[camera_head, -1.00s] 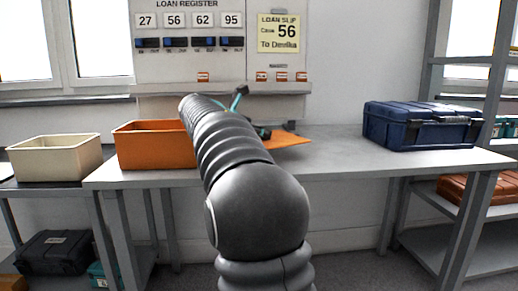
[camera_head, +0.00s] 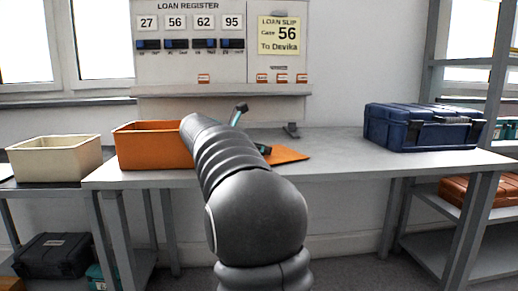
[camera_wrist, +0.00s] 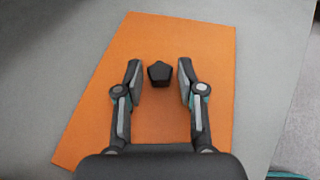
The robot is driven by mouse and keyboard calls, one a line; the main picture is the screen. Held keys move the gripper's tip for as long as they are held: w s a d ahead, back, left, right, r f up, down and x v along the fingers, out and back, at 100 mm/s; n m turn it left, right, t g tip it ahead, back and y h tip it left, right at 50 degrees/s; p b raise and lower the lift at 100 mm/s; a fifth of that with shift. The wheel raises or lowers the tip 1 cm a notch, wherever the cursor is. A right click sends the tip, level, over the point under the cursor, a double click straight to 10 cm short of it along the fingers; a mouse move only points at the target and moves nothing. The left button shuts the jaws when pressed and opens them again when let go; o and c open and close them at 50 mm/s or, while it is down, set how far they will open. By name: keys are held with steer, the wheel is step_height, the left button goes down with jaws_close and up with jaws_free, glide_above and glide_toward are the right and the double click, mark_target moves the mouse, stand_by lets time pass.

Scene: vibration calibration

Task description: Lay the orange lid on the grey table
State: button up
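The flat orange lid (camera_head: 289,155) lies on the grey table (camera_head: 345,146), to the right of my arm. My arm hides part of it in the head view. In the wrist view the lid (camera_wrist: 182,40) fills the middle, with a small black knob (camera_wrist: 159,73) on it. My gripper (camera_wrist: 158,66) is open above the lid. Its two fingers stand on either side of the knob, with a visible gap on each side. In the head view the gripper is mostly hidden behind my arm; a finger shows above it.
An orange bin (camera_head: 150,152) stands left on the grey table, beside a cream bin (camera_head: 55,160) on a darker table. A dark blue case (camera_head: 420,127) stands at the right end. Table between lid and case is clear.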

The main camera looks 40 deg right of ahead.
steer(key=shift+r, duration=0.1)
steer(key=shift+a+r, duration=0.1)
steer(key=shift+r, duration=0.05)
steer(key=p+v, duration=0.1)
steer(key=v, duration=1)
steer(key=shift+a+r+p, duration=0.1)
steer(key=shift+a+p, duration=0.25)
steer(key=shift+s, duration=0.1)
